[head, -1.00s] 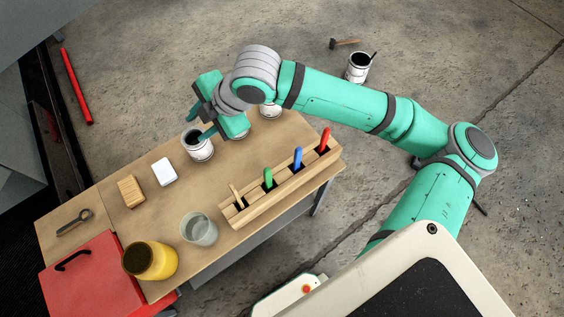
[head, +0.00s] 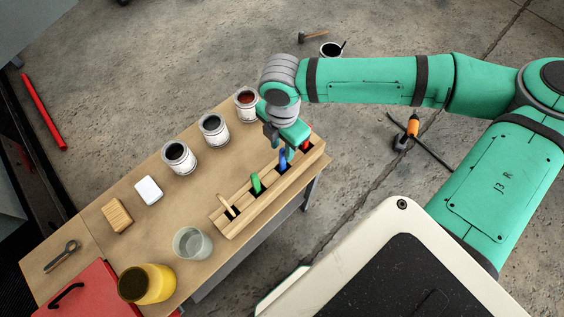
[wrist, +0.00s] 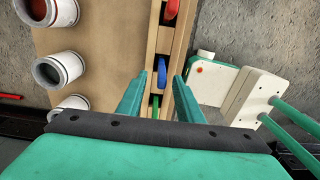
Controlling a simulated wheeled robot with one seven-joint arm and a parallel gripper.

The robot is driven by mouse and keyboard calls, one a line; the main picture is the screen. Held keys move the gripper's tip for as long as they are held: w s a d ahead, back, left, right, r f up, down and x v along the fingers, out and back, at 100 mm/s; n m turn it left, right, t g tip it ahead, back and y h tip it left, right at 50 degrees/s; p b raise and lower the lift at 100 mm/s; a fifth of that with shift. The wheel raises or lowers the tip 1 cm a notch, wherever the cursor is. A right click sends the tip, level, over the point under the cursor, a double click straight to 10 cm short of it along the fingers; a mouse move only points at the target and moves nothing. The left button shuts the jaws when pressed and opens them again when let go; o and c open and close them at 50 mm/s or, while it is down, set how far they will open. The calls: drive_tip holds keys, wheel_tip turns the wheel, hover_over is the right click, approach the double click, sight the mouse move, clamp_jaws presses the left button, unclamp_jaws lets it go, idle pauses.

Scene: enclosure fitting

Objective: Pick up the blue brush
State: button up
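The blue brush (head: 283,160) stands upright in a slot of the wooden rack (head: 238,231), between the green brush (head: 256,183) and the red brush (head: 307,146). My gripper (head: 287,141) is over the rack's far end, close to the blue handle, and partly covers the red brush. In the wrist view, my gripper (wrist: 159,78) is open, with a finger to each side of the line to the blue brush (wrist: 162,70). Nothing is held. I cannot tell how far the fingertips are above the handle.
Three paint cans, the nearest (head: 179,158), stand in a row along the table's far edge. A white block (head: 149,190), a wooden block (head: 117,216), a glass jar (head: 193,243) and a yellow pot (head: 147,283) stand to the left. A pale brush (head: 228,206) occupies the rack's near end.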

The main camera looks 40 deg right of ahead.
sight(283, 158)
drive_tip(key=shift+s+f, duration=0.2)
drive_tip(key=shift+f, duration=2.75)
clamp_jaws()
